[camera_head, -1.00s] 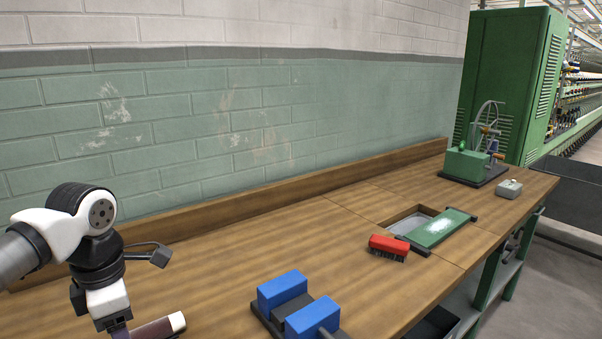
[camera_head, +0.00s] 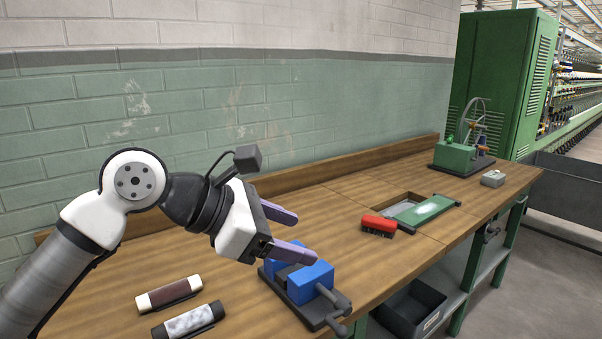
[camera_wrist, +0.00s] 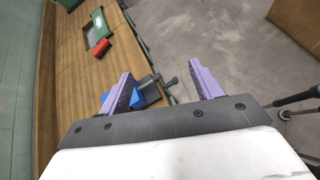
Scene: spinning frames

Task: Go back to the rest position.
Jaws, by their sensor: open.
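My gripper (camera_head: 288,233) is open and empty, with two purple fingers spread apart. In the head view it is raised over the workbench (camera_head: 230,285), behind and above the blue vise (camera_head: 310,282). In the wrist view the open fingers (camera_wrist: 165,90) show with a clear gap between them. The blue vise jaws (camera_wrist: 138,98) are partly hidden behind the left finger there.
Two rollers, one brown (camera_head: 170,293) and one mottled grey (camera_head: 188,321), lie at the front left of the bench. A red brush (camera_head: 379,225) lies beside a green plate (camera_head: 428,211) over a recess. A green machine (camera_head: 457,157) stands far right. The wall is behind.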

